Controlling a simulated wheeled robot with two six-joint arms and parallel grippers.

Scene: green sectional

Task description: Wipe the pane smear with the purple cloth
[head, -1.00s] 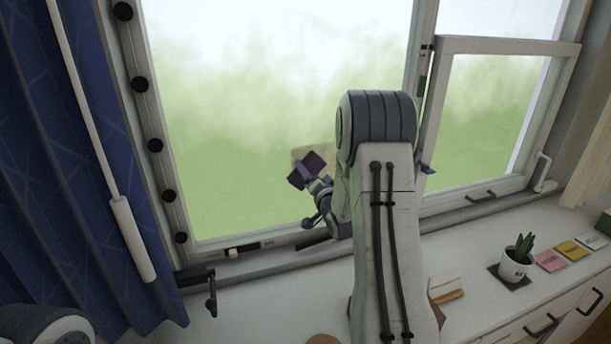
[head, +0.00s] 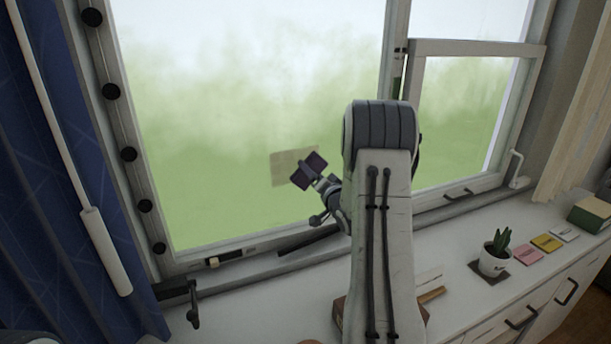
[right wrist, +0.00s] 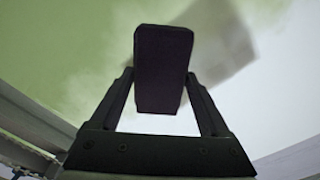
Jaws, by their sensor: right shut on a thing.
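The pane smear (head: 287,167) is a tan, roughly square patch low on the large window pane, with its right part behind the cloth. It also shows in the right wrist view as a greyish patch (right wrist: 224,42) behind and right of the cloth. The purple cloth (head: 309,171) is a small dark pad at the smear's right edge; it fills the middle of the right wrist view (right wrist: 162,70). My right gripper (head: 319,183) is shut on the cloth, one finger on each side. I cannot tell whether the cloth touches the glass. My left gripper is not in view.
A white sill counter (head: 455,318) runs below the window. On it stand a potted plant (head: 495,255), coloured cards (head: 546,243) and a green box (head: 589,214). A blue curtain (head: 55,210) hangs at left. A window crank (head: 193,305) juts out below the frame.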

